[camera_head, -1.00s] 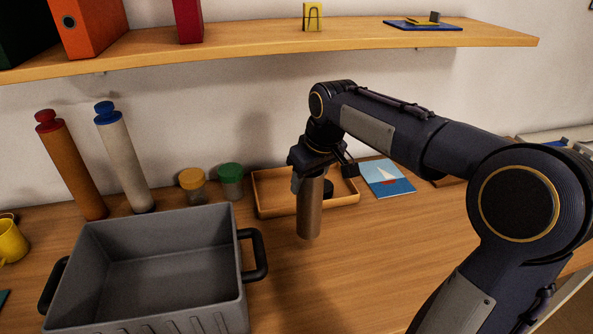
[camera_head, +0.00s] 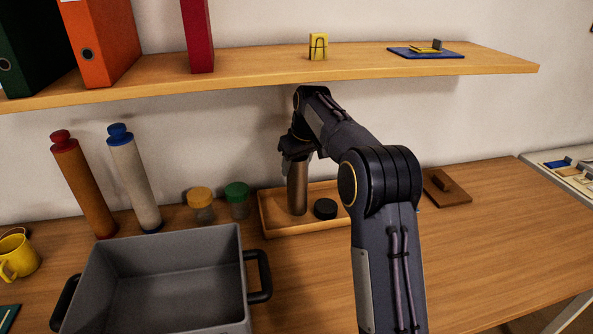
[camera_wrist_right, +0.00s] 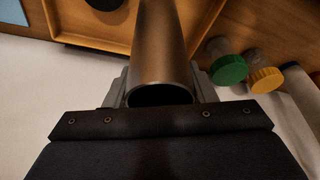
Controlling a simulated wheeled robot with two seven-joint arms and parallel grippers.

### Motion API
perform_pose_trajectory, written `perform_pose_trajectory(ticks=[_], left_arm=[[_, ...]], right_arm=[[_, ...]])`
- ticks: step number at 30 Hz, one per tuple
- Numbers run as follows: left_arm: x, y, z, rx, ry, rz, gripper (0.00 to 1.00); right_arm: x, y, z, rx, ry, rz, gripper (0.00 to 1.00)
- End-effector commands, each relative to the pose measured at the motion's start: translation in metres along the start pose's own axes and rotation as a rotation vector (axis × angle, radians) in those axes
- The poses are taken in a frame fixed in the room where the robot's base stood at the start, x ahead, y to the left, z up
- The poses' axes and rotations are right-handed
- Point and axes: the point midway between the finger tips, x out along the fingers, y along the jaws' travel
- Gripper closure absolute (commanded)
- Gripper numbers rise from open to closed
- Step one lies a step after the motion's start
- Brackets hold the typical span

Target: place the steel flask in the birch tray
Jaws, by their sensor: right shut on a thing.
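The steel flask (camera_head: 298,190) is a tall brownish metal cylinder, upright in my right gripper (camera_head: 296,156). The gripper is shut around its upper part. In the head view its lower end shows inside the outline of the birch tray (camera_head: 292,229), left of a dark round object (camera_head: 325,209) in the tray. I cannot tell whether the flask touches the tray floor. In the wrist view the flask (camera_wrist_right: 160,50) stands between the fingers (camera_wrist_right: 160,88), with the tray rim (camera_wrist_right: 85,41) beside it. My left gripper is not in view.
A grey crate (camera_head: 245,318) with black handles stands front left. Jars with orange (camera_head: 200,196) and green (camera_head: 237,191) lids stand left of the tray. Two tall bottles lean by the wall. A shelf (camera_head: 300,75) runs above. The table right of my arm is mostly clear.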

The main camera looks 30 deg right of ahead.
Motion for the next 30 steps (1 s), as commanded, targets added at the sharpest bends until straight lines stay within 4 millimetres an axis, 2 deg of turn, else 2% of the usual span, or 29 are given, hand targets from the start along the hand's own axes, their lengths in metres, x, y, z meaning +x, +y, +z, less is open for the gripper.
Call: perform_pose_trajectory(ticks=[1, 4, 15, 16, 21, 30], left_arm=[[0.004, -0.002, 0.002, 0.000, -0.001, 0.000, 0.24], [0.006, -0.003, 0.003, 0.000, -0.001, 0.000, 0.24], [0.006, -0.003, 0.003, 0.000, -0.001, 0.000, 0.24], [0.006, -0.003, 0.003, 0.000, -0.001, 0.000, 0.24], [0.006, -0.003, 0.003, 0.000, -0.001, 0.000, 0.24], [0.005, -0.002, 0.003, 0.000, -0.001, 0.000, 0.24]], right_arm=[[0.011, -0.001, 0.004, 0.000, -0.002, -0.001, 0.98], [0.022, -0.001, 0.007, -0.001, 0.000, 0.000, 0.98], [0.026, -0.001, 0.009, 0.000, 0.001, 0.000, 0.98], [0.027, -0.001, 0.009, 0.000, -0.001, 0.000, 0.48], [0.027, -0.001, 0.009, 0.000, -0.001, 0.000, 0.28], [0.025, -0.001, 0.009, 0.000, 0.000, 0.000, 0.28]])
